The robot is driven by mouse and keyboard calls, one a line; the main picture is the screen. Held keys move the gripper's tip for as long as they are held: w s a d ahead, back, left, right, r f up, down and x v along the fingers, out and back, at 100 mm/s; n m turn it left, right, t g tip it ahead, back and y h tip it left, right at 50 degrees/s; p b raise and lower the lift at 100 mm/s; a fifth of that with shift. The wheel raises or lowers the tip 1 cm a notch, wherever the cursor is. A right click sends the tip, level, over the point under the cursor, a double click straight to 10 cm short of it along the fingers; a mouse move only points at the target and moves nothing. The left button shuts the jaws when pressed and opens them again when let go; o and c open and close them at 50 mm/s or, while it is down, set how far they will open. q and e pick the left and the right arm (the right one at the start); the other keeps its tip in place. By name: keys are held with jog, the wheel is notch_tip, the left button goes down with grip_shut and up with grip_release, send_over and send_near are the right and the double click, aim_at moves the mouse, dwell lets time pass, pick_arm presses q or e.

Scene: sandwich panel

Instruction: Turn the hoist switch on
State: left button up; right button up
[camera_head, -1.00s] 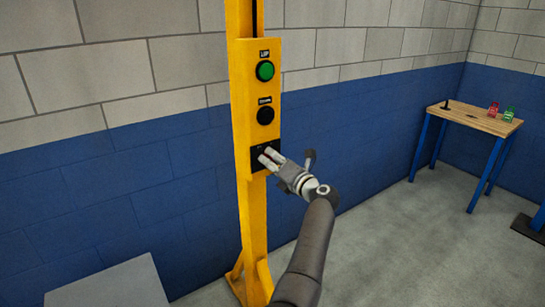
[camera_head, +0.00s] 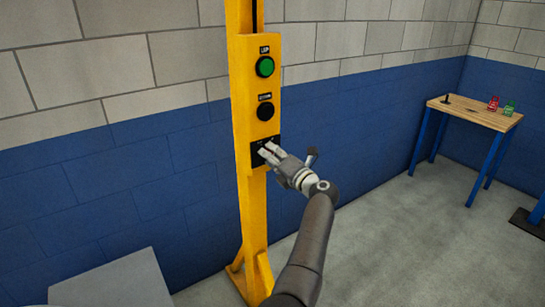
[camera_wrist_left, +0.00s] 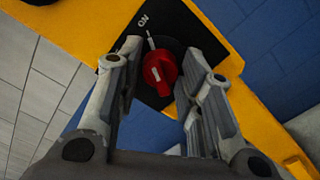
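The hoist switch is a red rotary knob (camera_wrist_left: 160,72) on a black plate (camera_wrist_left: 184,24) with a white ON label, seen in the left wrist view. White marks show on the knob and on the plate towards ON, and they look roughly in line. My left gripper (camera_wrist_left: 155,70) is open, with one finger on each side of the knob; I cannot tell whether they touch it. In the head view my left gripper (camera_head: 267,152) is at the lower black plate of the yellow control box (camera_head: 243,110), hiding the knob. My right gripper is out of view.
Above the plate are a green UP button (camera_head: 265,66) and a black button (camera_head: 265,111). The box is on a yellow column (camera_head: 253,225) before a blue and grey wall. A wooden table (camera_head: 474,112) stands at the right. A grey surface (camera_head: 115,283) is at lower left.

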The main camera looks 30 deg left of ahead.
pick_arm(q)
jog(key=shift+o, duration=1.1)
